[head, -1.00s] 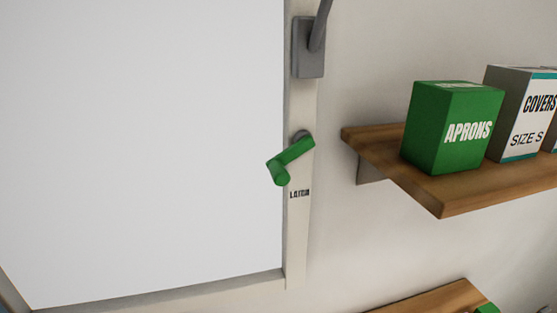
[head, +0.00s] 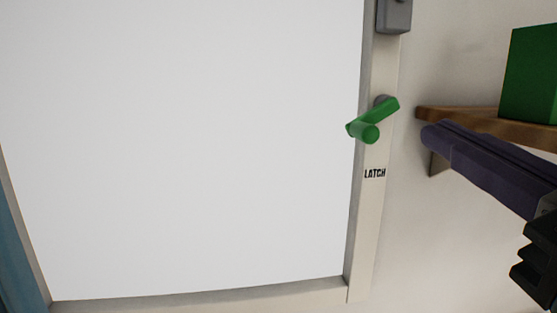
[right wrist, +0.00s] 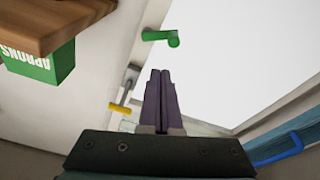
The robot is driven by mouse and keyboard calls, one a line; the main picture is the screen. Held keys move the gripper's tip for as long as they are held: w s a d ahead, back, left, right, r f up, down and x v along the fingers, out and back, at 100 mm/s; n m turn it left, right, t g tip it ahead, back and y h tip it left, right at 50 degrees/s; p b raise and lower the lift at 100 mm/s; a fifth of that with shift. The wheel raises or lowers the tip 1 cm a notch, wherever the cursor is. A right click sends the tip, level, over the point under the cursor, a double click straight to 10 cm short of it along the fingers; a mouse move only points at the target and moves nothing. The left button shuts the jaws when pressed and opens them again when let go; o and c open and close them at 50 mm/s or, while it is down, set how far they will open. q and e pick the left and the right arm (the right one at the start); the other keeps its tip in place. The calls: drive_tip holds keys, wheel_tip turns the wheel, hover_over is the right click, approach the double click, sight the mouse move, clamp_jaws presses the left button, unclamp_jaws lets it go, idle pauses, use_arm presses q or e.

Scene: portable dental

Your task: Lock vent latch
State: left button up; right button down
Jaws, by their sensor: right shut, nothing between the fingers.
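The green vent latch (head: 372,121) sits on the pale frame at the right side of the white panel, above a "LATCH" label (head: 375,174). Its arm slants down and left from its pivot, with a round-ended grip at the lower end. It also shows in the right wrist view (right wrist: 161,37), beyond the fingertips. My right gripper (head: 430,134) comes in from the right with purple fingers, to the right of the latch and apart from it. In the right wrist view its fingers (right wrist: 160,73) are together and empty. My left gripper is not in view.
A wooden shelf (head: 462,120) with a green box (head: 530,75) stands out from the wall, close to my right fingers in the head view. A grey fitting (head: 394,15) is above the latch. The right wrist view shows a yellow-ended handle (right wrist: 120,108) and a blue handle (right wrist: 278,151).

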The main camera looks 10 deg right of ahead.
sight(372, 121)
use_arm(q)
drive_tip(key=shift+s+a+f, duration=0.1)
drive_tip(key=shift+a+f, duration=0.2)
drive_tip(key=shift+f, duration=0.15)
use_arm(e)
drive_tip(key=shift+s+a+r+n+t+y, duration=0.1)
drive_tip(key=shift+a+r+n+t+y, duration=0.25)
drive_tip(key=shift+a+y, duration=0.2)
drive_tip(key=shift+s+a+r+n+t+y, duration=0.1)
drive_tip(key=shift+a+r+n+t+y, duration=0.15)
drive_tip(key=shift+a+n+y, duration=0.25)
drive_tip(key=shift+a, duration=0.1)
drive_tip(key=w+p, duration=0.1)
drive_tip(key=w, duration=0.2)
drive_tip(key=w+p, duration=0.2)
drive_tip(key=w, duration=0.1)
drive_tip(key=w+p, duration=0.2)
drive_tip(key=w, duration=0.1)
drive_tip(key=shift+w+a, duration=0.25)
drive_tip(key=shift+w, duration=0.05)
drive_tip(key=shift+d+f, duration=0.2)
drive_tip(key=shift+f, duration=0.25)
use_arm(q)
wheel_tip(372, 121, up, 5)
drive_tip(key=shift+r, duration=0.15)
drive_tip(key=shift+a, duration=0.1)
use_arm(e)
drive_tip(key=shift+d, duration=0.1)
